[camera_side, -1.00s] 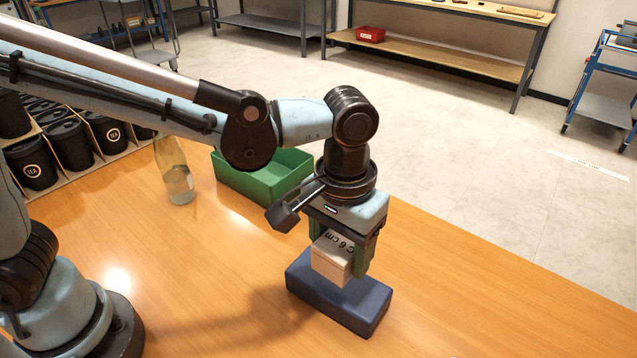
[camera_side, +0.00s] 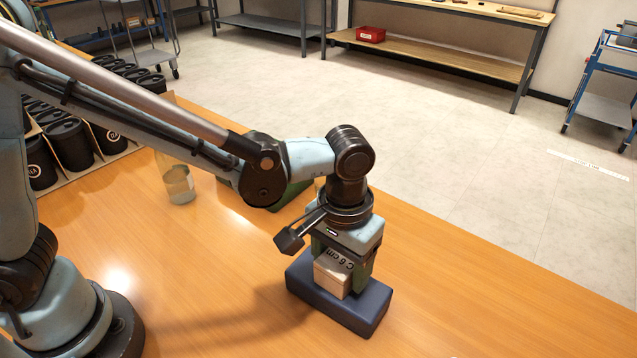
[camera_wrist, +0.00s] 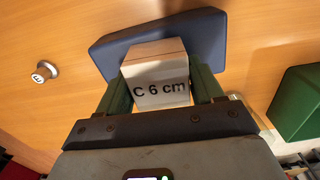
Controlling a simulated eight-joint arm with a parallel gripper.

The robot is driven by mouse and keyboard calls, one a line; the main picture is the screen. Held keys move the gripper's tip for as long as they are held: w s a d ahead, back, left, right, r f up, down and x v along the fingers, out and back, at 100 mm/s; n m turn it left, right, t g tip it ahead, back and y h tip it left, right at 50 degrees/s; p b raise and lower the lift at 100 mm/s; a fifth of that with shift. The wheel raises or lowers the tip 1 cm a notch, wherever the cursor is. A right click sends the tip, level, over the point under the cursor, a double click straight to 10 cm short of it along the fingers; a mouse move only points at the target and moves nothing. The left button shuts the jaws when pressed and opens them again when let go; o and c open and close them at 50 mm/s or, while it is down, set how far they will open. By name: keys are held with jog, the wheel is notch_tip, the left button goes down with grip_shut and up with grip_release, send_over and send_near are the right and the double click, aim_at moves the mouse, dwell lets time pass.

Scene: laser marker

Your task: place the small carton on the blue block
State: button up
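The small carton (camera_side: 334,274), a pale box marked "C 6 cm", is held upright between the green fingers of my gripper (camera_side: 343,272) over the blue block (camera_side: 362,313). In the wrist view the carton (camera_wrist: 155,72) sits between both fingers (camera_wrist: 160,92), with the blue block (camera_wrist: 207,40) behind it. The block lies flat on the table. The carton's bottom is at or just above the block's top; I cannot tell whether they touch. The carton is over the block's middle, and block shows at both ends.
A small round piece (camera_wrist: 42,72) lies near the block. Table front is clear.

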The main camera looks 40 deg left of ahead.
aim_at(341, 257)
jog(key=o, duration=0.3)
jog(key=shift+o, duration=0.2)
notch_tip(341, 257, up, 12)
jog(key=s+a+f+t, duration=0.1)
jog(key=a+f+t, duration=0.1)
jog(key=a, duration=0.9)
jog(key=s+a+f+t, duration=0.1)
jog(key=a+t, duration=0.4)
jog(key=a, duration=0.6)
jog(key=shift+s+f, duration=0.35)
jog(key=shift+s, duration=0.1)
